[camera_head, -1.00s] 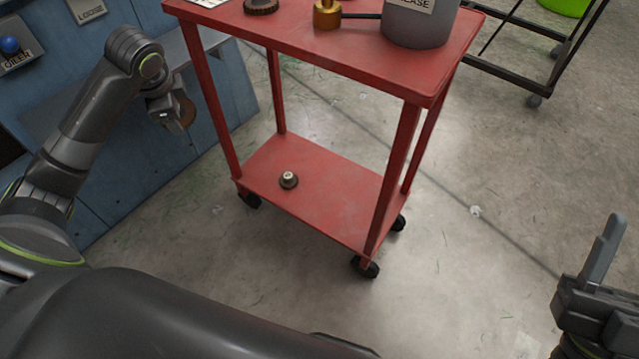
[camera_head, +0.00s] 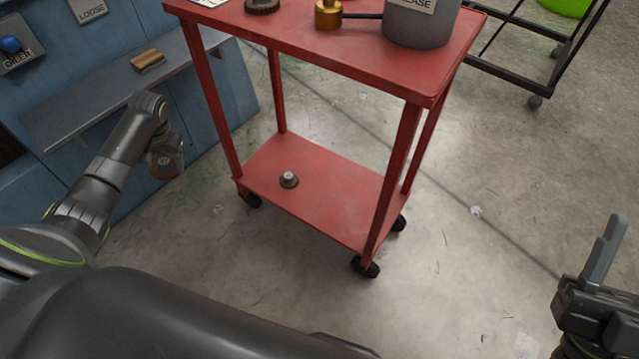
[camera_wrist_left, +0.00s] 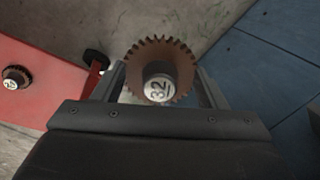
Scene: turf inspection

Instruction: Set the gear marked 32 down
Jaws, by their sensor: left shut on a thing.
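The gear marked 32 is a brown toothed wheel with a pale hub, and its number reads clearly in the left wrist view (camera_wrist_left: 180,62). My left gripper (camera_wrist_left: 160,80) is shut on this gear, with a finger on either side of it. In the head view the left gripper (camera_head: 165,160) hangs in the air between the blue bench and the red cart, and the gear (camera_head: 163,168) shows small and dark at its tip. My right gripper (camera_head: 603,262) is at the right edge, seen from the side; its finger opening cannot be made out.
A red cart (camera_head: 330,205) stands ahead, with a small gear (camera_head: 289,179) on its lower shelf. Its top holds a grey bucket (camera_head: 418,22), a brass piece (camera_head: 328,14) and a dark gear (camera_head: 262,5). A grey ledge (camera_head: 100,90) on the blue bench carries a brown block (camera_head: 148,62).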

